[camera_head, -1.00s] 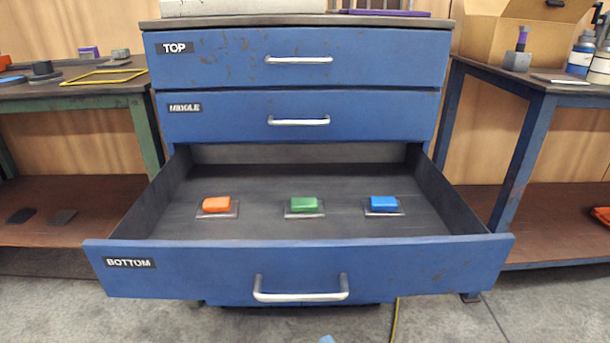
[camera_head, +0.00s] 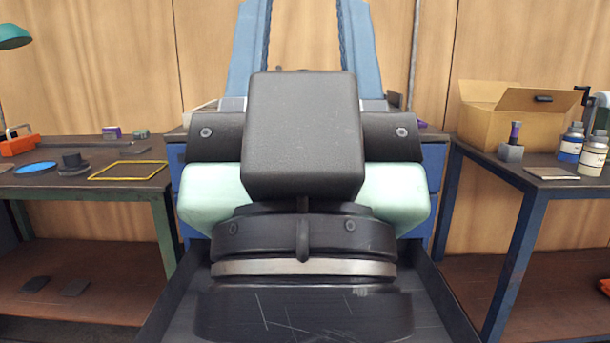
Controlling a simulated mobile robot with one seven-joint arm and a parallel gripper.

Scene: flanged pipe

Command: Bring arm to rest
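My gripper (camera_head: 304,25) fills the middle of the camera_head view, close up and pointing up and away. Its two blue fingers with dark inner edges stand apart, with only wall seen between them, so it looks open and empty. Its black block, pale green body and dark round wrist hide most of the blue drawer cabinet (camera_head: 433,180) behind. The bottom drawer (camera_head: 455,310) is pulled out, with its side walls showing at either side of my wrist. The drawer's contents and handles are hidden.
On the left bench (camera_head: 60,185) are a yellow frame (camera_head: 128,170), a blue disc (camera_head: 36,167) and a dark flanged piece (camera_head: 73,163). On the right bench (camera_head: 530,188) stand a cardboard box (camera_head: 490,118) and bottles (camera_head: 597,155). Both benches flank the cabinet closely.

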